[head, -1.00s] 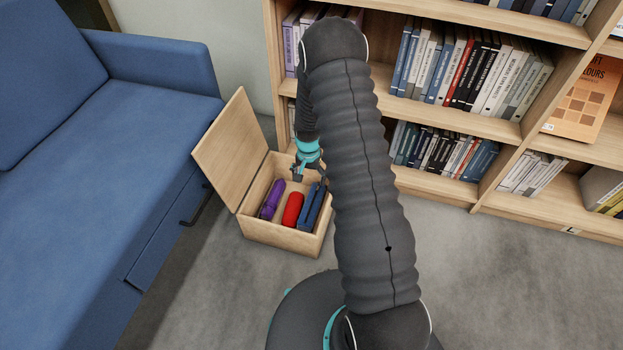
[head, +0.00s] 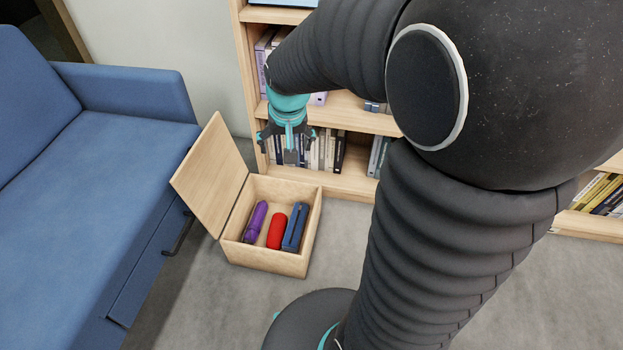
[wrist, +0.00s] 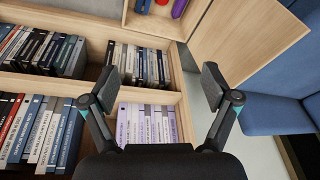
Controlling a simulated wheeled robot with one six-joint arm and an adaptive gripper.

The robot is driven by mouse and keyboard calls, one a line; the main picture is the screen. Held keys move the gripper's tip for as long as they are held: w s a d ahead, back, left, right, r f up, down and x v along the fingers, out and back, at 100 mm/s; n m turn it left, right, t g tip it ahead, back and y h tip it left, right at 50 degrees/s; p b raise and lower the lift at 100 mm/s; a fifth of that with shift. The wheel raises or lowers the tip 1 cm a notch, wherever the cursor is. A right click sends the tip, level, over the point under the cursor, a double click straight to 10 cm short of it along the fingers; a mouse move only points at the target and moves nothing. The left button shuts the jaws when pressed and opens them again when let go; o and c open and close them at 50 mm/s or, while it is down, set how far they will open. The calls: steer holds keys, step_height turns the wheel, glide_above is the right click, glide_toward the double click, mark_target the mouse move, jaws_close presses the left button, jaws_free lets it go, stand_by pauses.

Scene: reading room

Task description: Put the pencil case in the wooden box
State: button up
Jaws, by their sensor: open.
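The wooden box (head: 262,262) stands on the floor with its lid (head: 212,172) open, leaning out to the left. Inside lie a purple long object (head: 255,222), a red rounded object (head: 277,231) and a blue object (head: 295,227), side by side. The red one looks most like the pencil case, but I cannot be sure. My gripper (head: 288,142) is open and empty, above and behind the box, in front of the bookshelf. In the wrist view, my gripper's fingers (wrist: 160,88) are spread apart with nothing between them; the box (wrist: 155,24) shows at the top edge.
A bookshelf (head: 352,183) full of books stands behind the box and runs to the right. A blue sofa (head: 95,190) is close on the left, beside the lid. Grey carpet (head: 215,310) in front of the box is clear. My arm hides much of the right side.

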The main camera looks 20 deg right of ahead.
steer(key=s+a+r+n+t, duration=0.1)
steer(key=s+r, duration=0.3)
steer(key=s, duration=0.5)
steer(key=s+a+r+n+t, duration=0.1)
steer(key=s+r, duration=0.3)
steer(key=s, duration=0.6)
steer(key=shift+r+n, duration=0.35)
steer(key=shift+n, duration=0.15)
steer(key=shift+a+r, duration=0.1)
steer(key=shift+r+p, duration=0.5)
steer(key=shift+p, duration=0.1)
